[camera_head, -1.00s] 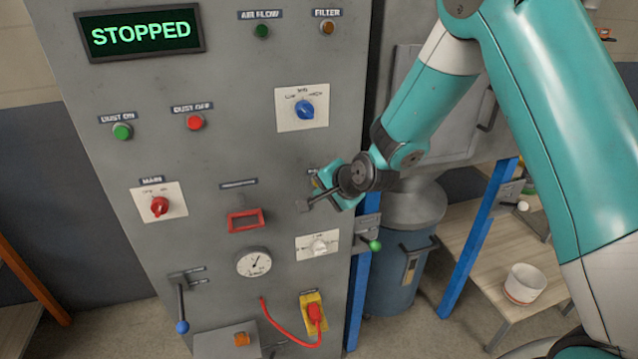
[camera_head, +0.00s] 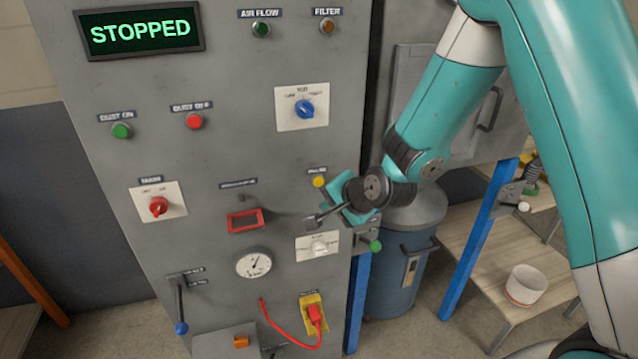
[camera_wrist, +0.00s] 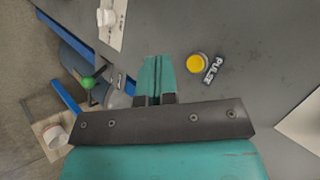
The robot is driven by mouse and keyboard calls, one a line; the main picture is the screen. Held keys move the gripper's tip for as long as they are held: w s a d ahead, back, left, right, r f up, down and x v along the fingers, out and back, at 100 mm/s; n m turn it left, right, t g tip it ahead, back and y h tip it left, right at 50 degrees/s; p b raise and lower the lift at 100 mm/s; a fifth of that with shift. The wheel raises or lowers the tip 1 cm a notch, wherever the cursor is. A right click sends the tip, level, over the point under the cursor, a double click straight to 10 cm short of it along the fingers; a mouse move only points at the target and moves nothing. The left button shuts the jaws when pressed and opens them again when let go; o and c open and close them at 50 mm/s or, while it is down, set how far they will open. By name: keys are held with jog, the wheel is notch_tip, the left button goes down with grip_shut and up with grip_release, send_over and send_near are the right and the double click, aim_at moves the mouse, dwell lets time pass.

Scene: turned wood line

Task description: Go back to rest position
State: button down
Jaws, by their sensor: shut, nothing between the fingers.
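My gripper (camera_head: 316,220) is in front of the right part of the grey control cabinet (camera_head: 225,90), just above the white knob plate. It is shut and holds nothing. In the wrist view my gripper (camera_wrist: 156,98) shows its fingers together, beside the yellow PULSE button (camera_wrist: 196,63). The yellow button also shows in the head view (camera_head: 319,182), above and apart from the fingertips.
The cabinet carries a STOPPED display (camera_head: 140,32), a blue selector (camera_head: 305,109), a red main switch (camera_head: 159,207), a gauge (camera_head: 253,264) and a lever (camera_head: 181,310). A blue drum (camera_head: 395,285) and a bench with a white tub (camera_head: 525,286) stand at right.

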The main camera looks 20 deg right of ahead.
dwell(0.4)
jog(key=s+a+r+n+g+y, duration=0.2)
jog(key=s+a+r+n+g, duration=0.25)
jog(key=s+r+n, duration=0.45)
jog(key=s+r+n+g, duration=0.2)
jog(key=s+r+n, duration=0.1)
jog(key=s, duration=0.7)
jog(key=s+r+n+g+h, duration=0.1)
jog(key=s+r+n+g, duration=0.1)
jog(key=s+n, duration=0.4)
jog(key=s+r, duration=0.1)
jog(key=s, duration=0.2)
jog(key=shift+s+d+h, duration=0.2)
jog(key=shift+s+h, duration=0.1)
jog(key=shift+s, duration=0.1)
jog(key=shift+g, duration=0.25)
